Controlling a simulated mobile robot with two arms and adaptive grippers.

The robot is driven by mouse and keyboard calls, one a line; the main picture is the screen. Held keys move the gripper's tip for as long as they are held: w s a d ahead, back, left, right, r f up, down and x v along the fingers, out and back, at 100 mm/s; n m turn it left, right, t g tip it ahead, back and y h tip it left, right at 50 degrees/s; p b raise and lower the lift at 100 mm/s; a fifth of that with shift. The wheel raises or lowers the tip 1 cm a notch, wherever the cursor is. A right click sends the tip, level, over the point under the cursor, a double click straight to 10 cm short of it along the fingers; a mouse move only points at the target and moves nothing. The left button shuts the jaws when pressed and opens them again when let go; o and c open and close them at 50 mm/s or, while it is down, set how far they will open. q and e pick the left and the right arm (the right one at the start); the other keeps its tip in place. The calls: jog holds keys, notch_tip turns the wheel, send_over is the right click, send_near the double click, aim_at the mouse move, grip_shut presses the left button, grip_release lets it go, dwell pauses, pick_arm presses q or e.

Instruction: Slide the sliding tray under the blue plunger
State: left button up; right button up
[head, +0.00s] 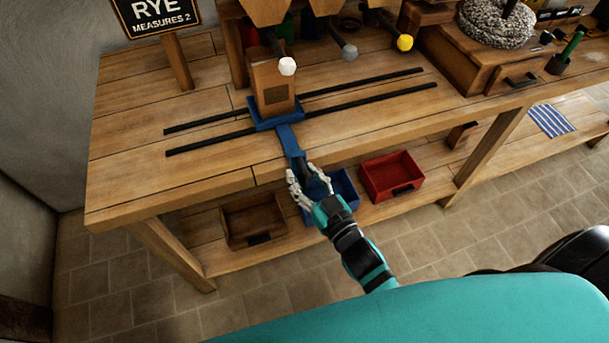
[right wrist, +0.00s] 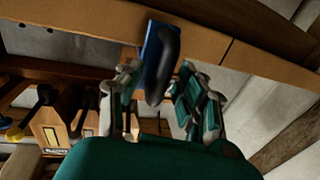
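The blue sliding tray (head: 259,124) sits across two black rails on the bench and carries a wooden box (head: 271,90). Its blue arm reaches to the bench's front edge and ends in a dark handle (head: 301,168), also in the right wrist view (right wrist: 164,68). My right gripper (head: 309,178) is at this handle, its fingers apart on either side of it; contact is unclear. Above the rails hang plungers with a white knob (head: 287,66), a grey knob (head: 349,52) and a yellow knob (head: 404,42). The box is nearest the white one. My left gripper is out of view.
The rails (head: 372,98) run clear to the right of the tray and to its left. Under the bench are a wooden bin (head: 253,222), a blue bin (head: 345,187) and a red bin (head: 392,175). A RYE sign (head: 157,12) stands at the back left.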

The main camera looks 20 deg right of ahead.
grip_shut()
dwell(0.3)
jog(key=shift+d, duration=0.1)
